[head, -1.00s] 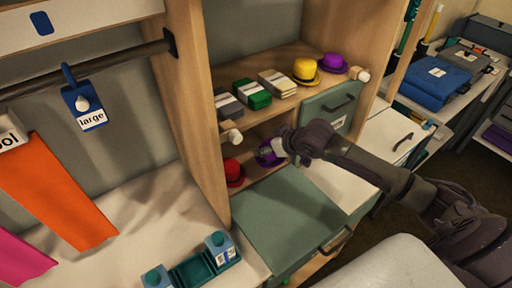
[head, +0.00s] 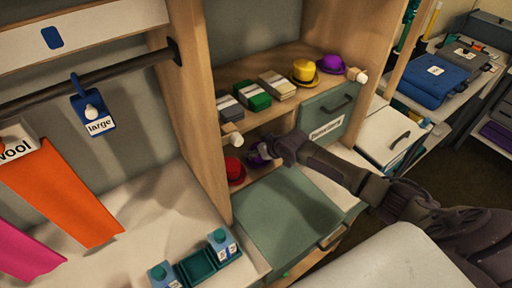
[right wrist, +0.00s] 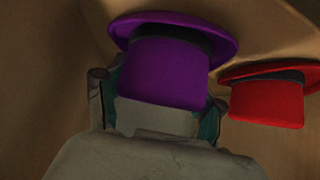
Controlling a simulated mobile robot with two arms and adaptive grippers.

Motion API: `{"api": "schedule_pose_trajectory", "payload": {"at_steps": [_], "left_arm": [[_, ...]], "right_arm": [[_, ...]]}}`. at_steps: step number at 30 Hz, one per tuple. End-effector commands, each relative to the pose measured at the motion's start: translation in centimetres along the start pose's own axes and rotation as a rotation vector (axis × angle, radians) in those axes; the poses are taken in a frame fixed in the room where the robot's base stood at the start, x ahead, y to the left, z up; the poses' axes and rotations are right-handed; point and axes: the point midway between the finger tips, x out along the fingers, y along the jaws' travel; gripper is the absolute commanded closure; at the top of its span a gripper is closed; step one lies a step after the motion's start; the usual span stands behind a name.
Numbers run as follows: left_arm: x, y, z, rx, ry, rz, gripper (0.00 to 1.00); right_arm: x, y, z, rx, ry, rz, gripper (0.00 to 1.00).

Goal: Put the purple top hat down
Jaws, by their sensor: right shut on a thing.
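The purple top hat (head: 256,157) is in the lower compartment of the wooden shelf, partly hidden behind my right gripper (head: 272,150). In the right wrist view the purple top hat (right wrist: 165,68) has its crown between the fingers of my right gripper (right wrist: 156,110), which is shut on it. Its brim, with a dark band, points away from the gripper. Whether the brim touches the shelf board is unclear. My left gripper is out of view.
A red hat (head: 235,171) stands just left of the held hat; it also shows in the right wrist view (right wrist: 268,103). The upper shelf holds a yellow hat (head: 304,73), another purple hat (head: 331,64) and folded stacks. A green-grey surface (head: 285,215) juts out below.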

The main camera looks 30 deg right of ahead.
Motion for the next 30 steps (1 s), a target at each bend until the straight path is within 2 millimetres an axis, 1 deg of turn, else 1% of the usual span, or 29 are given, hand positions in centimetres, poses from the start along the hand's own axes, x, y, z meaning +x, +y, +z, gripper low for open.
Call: {"api": "schedule_pose_trajectory", "payload": {"at_steps": [7, 8, 9, 18, 22, 26, 30], "left_arm": [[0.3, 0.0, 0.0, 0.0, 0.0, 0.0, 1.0], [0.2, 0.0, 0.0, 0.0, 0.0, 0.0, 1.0], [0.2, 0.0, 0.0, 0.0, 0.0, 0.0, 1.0], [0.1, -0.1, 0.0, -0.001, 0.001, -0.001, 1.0], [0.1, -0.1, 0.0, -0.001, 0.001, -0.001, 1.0], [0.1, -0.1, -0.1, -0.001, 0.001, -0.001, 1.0], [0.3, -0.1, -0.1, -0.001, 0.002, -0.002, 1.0]], "right_arm": [[0.2, 0.0, 0.2, 0.001, 0.0, 0.0, 0.57], [0.2, 0.0, 0.2, 0.001, 0.0, 0.0, 0.29], [0.1, 0.0, 0.2, 0.001, 0.0, 0.0, 0.22], [0.1, 0.0, 0.1, 0.001, 0.0, 0.0, 0.21], [-0.4, 0.0, 0.0, 0.0, 0.001, -0.001, 0.21], [-2.0, 0.0, 0.1, -0.002, 0.0, -0.001, 0.21], [-4.6, 0.1, 0.1, -0.003, 0.001, 0.001, 0.21]]}}
